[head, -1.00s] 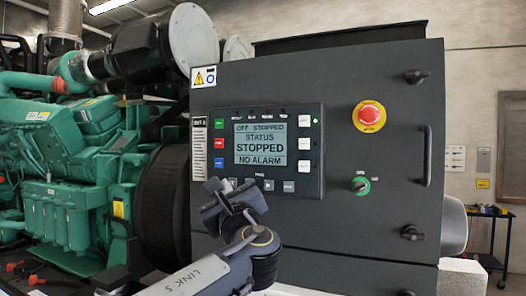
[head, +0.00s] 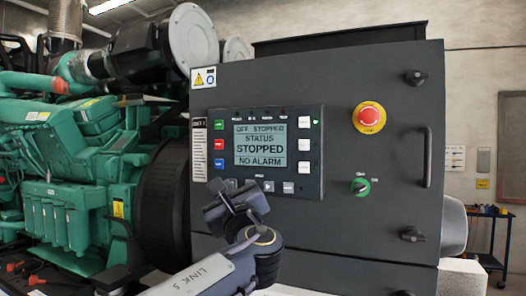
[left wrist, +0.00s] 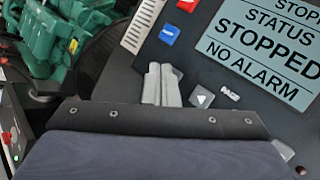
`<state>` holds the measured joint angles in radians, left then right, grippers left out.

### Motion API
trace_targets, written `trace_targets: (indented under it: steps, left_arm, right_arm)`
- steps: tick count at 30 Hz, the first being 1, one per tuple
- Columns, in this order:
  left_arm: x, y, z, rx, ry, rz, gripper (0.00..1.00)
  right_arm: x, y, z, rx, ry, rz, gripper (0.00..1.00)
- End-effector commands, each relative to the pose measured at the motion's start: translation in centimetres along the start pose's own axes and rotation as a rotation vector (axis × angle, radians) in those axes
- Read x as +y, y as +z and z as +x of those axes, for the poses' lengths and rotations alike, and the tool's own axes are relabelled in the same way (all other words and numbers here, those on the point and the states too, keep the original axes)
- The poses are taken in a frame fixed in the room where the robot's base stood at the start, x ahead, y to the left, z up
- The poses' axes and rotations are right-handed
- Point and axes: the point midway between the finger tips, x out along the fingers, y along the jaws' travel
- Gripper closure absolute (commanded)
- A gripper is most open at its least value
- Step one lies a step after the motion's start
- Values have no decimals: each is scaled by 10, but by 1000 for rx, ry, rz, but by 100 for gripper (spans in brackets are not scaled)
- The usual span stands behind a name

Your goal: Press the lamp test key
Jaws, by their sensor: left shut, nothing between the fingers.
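The control panel (head: 313,185) with its lit screen (head: 260,146) is on the dark cabinet face. The screen reads "OFF STOPPED", "STATUS", "STOPPED", "NO ALARM". Green, red and blue keys run down its left side, pale keys (head: 304,144) down its right, and grey keys (head: 268,186) along the bottom. Key captions are too small to read, so I cannot tell which is lamp test. My left gripper (head: 223,192) is shut and empty before the panel's lower left corner, hiding part of the bottom row. In the left wrist view its fingertips (left wrist: 162,82) lie below the blue key (left wrist: 169,34), beside a triangle key (left wrist: 201,96); contact is unclear. My right gripper is out of view.
A red emergency stop button (head: 369,118) and a green-ringed rotary switch (head: 360,186) sit right of the panel. A door handle (head: 427,156) stands out further right. The green engine (head: 60,190) is at the left.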

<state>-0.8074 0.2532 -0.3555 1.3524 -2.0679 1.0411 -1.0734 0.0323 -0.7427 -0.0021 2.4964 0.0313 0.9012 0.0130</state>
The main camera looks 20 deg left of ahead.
Motion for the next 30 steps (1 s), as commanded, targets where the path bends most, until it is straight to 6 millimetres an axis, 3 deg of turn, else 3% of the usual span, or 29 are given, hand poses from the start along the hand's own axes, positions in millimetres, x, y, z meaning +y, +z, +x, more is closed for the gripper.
trace_targets:
  steps: [30]
  left_arm:
    - [-4, -4, 6, 0, 0, -2, 100]
  right_arm:
    - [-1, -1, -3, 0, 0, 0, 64]
